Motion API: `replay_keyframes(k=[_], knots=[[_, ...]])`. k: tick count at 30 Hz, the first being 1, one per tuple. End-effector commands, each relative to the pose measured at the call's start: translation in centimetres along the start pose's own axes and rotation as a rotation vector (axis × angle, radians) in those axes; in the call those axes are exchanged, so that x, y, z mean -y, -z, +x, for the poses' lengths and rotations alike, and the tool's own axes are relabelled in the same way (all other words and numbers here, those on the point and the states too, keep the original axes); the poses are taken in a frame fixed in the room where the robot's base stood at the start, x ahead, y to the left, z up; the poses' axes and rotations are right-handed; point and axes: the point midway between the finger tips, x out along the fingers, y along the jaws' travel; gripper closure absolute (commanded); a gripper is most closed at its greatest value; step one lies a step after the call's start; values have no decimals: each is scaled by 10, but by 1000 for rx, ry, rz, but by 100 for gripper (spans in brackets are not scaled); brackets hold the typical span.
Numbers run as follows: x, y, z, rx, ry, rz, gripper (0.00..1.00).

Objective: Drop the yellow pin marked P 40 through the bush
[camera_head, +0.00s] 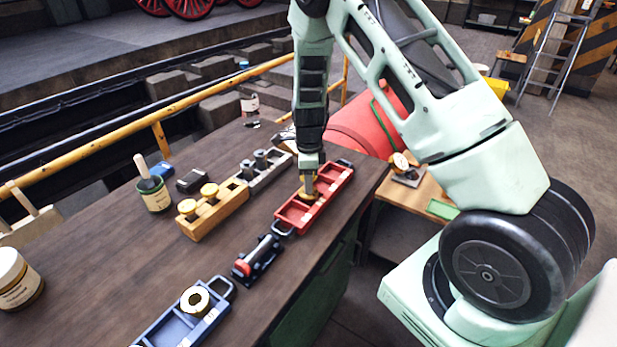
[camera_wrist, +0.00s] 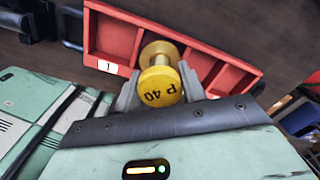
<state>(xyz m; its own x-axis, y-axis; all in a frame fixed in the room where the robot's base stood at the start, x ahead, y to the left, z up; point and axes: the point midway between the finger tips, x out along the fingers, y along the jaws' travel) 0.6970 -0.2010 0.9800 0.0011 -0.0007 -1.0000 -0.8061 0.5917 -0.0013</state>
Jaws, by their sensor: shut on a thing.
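My gripper (camera_head: 309,184) is shut on the yellow pin marked P 40 (camera_wrist: 160,84). In the wrist view its two grey fingers grip the pin from both sides, and the marked head faces the camera. The pin is at the red tray (camera_head: 288,221), labelled 1 in the wrist view (camera_wrist: 90,62); I cannot tell whether its lower end touches the tray floor. A brass ring that looks like a bush (camera_head: 195,300) sits in the blue tray (camera_head: 160,329) at the near edge of the bench, well apart from my gripper.
A yellow block (camera_head: 215,214) with two yellow pins and a grey block (camera_head: 270,173) with grey pins stand left of the red tray. A black fixture with a red part (camera_head: 257,259) lies between the trays. A brush pot (camera_head: 154,195) stands left. The left bench middle is clear.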

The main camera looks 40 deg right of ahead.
Motion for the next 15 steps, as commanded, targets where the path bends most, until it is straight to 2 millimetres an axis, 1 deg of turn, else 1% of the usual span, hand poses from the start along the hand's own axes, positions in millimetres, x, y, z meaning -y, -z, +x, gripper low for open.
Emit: replay_keyframes(k=[4,5,6,7,8,15], knots=[[0,0,-1,1,1,0,100],[0,0,-1,1,1,0,57],[0,0,-1,1,1,0,45],[0,0,-1,1,1,0,37],[0,0,-1,1,1,0,34],[0,0,0,0,0,0,34]])
